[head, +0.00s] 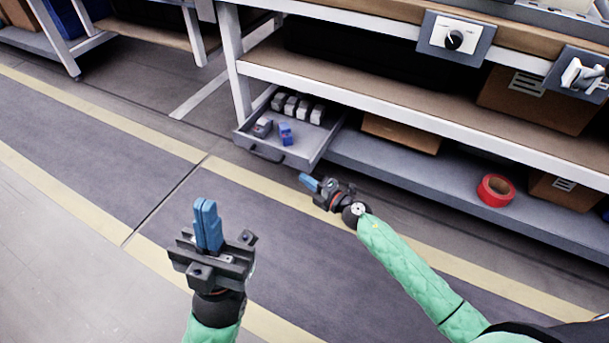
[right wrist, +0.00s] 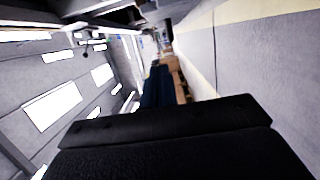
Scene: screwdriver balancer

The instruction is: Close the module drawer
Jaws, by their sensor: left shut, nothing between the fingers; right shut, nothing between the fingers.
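The module drawer (head: 287,158) is pulled out from under the workbench in the head view. It holds several grey-white modules and a blue one (head: 286,134). Its dark handle (head: 265,153) is on the front panel. My right gripper (head: 309,182) is shut and empty, just in front of the drawer's right front corner, with its blue fingers pointing left. I cannot tell whether it touches the drawer. My left gripper (head: 207,222) is shut and empty, over the floor in front, away from the drawer.
The workbench lower shelf (head: 400,168) runs right of the drawer and carries a red tape roll (head: 495,190) and cardboard boxes (head: 400,133). A white bench leg (head: 236,75) stands behind the drawer's left side. The floor in front and to the left is clear.

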